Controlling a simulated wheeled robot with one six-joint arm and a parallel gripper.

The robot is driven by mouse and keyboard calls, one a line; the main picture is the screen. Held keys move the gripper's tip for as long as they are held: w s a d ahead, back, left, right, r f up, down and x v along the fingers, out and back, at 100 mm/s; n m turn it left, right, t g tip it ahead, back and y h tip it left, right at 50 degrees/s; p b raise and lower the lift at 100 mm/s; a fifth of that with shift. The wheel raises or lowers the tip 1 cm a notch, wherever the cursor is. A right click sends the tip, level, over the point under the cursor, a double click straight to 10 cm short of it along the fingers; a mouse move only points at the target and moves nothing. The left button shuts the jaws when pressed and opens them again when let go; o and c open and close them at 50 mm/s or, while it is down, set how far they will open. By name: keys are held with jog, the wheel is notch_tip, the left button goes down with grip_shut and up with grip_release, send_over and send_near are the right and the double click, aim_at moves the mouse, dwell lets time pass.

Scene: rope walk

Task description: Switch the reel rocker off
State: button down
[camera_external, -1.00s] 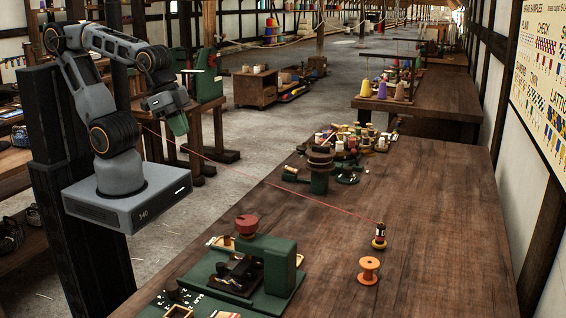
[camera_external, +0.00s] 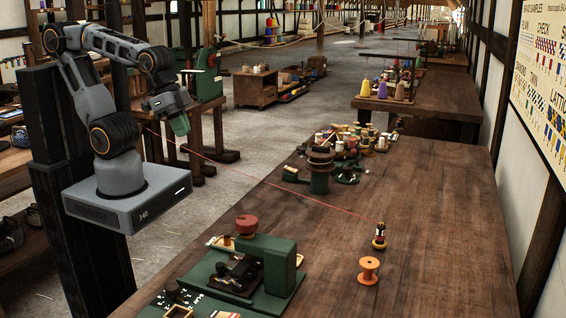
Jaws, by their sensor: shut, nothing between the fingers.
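My gripper (camera_external: 181,126) hangs at the end of my raised arm at the upper left, with its green tip pointing down. It is shut and empty, in the air to the left of the long wooden bench (camera_external: 430,220) and apart from everything on it. A green machine (camera_external: 268,262) with a dark mechanism and a red knob (camera_external: 246,225) stands on the near left of the bench. A green post with a dark reel-like top (camera_external: 320,165) stands farther back. I cannot tell which small part is the reel rocker, or its position.
A thin red line runs from near my gripper across the bench to a small dark spool (camera_external: 379,236). An orange spool (camera_external: 368,270) stands in front of it. Many thread spools (camera_external: 352,140) crowd the bench's far end. The bench's right side is clear.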

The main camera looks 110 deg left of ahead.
jog(key=w+a+f+n+g+b, duration=0.1)
jog(key=w+a+f+n+b, duration=0.2)
jog(key=a, duration=0.6)
jog(key=w+a+f+n+g+b, duration=0.15)
jog(key=a+f, duration=0.25)
jog(key=a, duration=0.5)
jog(key=w+a+f+n+g+b, duration=0.15)
jog(key=w+a+f, duration=0.25)
jog(key=a, duration=0.5)
jog(key=a+f+m+t+b, duration=0.1)
jog(key=a+f+m+b, duration=0.15)
jog(key=a, duration=1.25)
jog(key=shift+w+a+r+m+t, duration=0.15)
jog(key=shift+a+r+m, duration=0.2)
jog(key=shift+r+m, duration=0.3)
jog(key=shift+w+a+r+m+t, duration=0.1)
jog(key=shift+a+r+m, duration=0.2)
jog(key=shift+r+m, duration=0.4)
jog(key=shift+w+a+r+m+t, duration=0.15)
jog(key=shift+a+r+m, duration=0.3)
jog(key=shift+r, duration=0.35)
jog(key=shift+d, duration=0.1)
jog(key=shift+f, duration=0.1)
